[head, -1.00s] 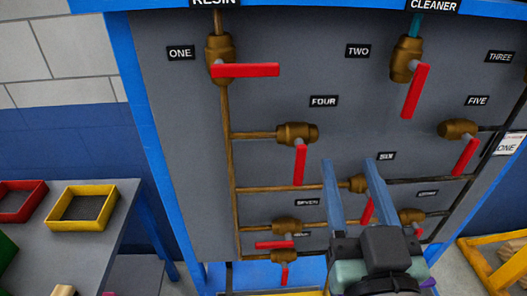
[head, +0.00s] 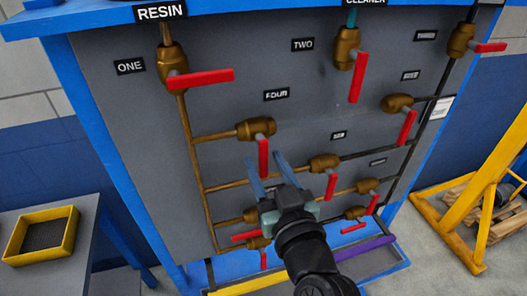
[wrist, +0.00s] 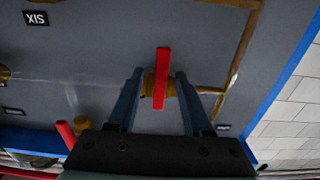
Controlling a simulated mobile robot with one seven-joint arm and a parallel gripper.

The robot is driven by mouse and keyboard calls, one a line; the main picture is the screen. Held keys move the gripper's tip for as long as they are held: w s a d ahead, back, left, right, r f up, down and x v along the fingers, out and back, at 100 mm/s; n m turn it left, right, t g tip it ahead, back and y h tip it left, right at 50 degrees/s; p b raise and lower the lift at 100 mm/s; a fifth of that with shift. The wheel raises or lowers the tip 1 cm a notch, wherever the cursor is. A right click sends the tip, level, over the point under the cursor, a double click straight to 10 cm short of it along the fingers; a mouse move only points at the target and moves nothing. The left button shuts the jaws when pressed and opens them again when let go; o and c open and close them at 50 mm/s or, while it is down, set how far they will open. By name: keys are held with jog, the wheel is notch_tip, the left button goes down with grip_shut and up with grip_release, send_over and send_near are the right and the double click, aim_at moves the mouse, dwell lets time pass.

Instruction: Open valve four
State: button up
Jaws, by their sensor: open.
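Valve four is a brass body (head: 256,128) with a red handle (head: 263,157) on the grey panel, below the "FOUR" label (head: 276,95). Its pipe runs sideways, and the handle hangs down across it. My gripper (head: 265,164) is open in front of the panel, its blue fingers either side of the handle's lower part. In the wrist view, which is upside down, the red handle (wrist: 162,78) stands between the two open fingers (wrist: 159,74), with gaps on both sides. The brass body shows behind it. I cannot tell how deep the fingers reach past the handle.
Valve one's red handle (head: 200,79) sticks out sideways above left. Valve six's handle (head: 331,185) hangs to the lower right, and valve two's handle (head: 358,77) to the upper right. A table with a yellow bin (head: 41,236) stands left. A yellow frame (head: 485,195) stands right.

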jog(key=shift+w+a, duration=0.3)
jog(key=shift+w, duration=0.35)
grip_shut()
dwell(1.0)
